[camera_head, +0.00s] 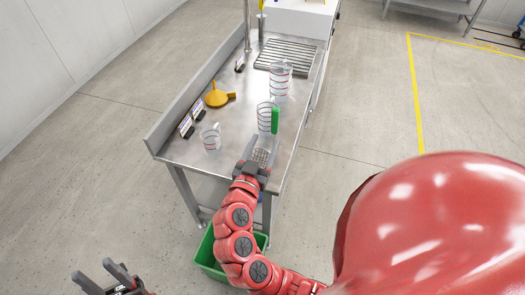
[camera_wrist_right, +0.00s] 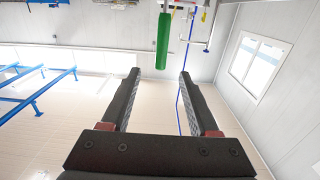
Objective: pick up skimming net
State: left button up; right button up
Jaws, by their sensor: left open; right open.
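A green upright handle (camera_head: 275,120), likely the skimming net's, stands beside or in front of a clear jug (camera_head: 264,117) with dark markings on the steel table. It shows as a green cylinder in the right wrist view (camera_wrist_right: 162,42), beyond the fingers and slightly left of centre between them. I cannot make out the net's mesh clearly. My right gripper (camera_head: 262,150) is open over the table, just short of the handle, with its fingers pointing towards it and apart from it. A grey patterned patch shows between the fingers. My left gripper (camera_head: 108,273) is open and empty at the lower left, away from the table.
On the steel table (camera_head: 190,152) stand a taller clear jug (camera_head: 280,78), a smaller jug (camera_head: 211,138), a yellow funnel (camera_head: 217,96) and small labelled stands (camera_head: 186,127). A drain rack (camera_head: 287,56) lies at the back. A green bin (camera_head: 207,254) stands below the near edge.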

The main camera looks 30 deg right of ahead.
aim_at(275, 119)
jog(key=p+x, duration=0.4)
jog(key=x, duration=0.5)
jog(key=shift+w+d, duration=0.2)
jog(key=shift+w, duration=0.05)
jog(key=p+x, duration=0.3)
jog(key=x, duration=0.1)
jog(key=shift+w+d+f, duration=0.1)
jog(key=shift+w+d, duration=0.1)
jog(key=shift+w, duration=0.05)
jog(key=shift+w+d+f, duration=0.15)
jog(key=shift+w, duration=0.05)
jog(key=shift+c, duration=0.2)
grip_shut()
dwell(0.4)
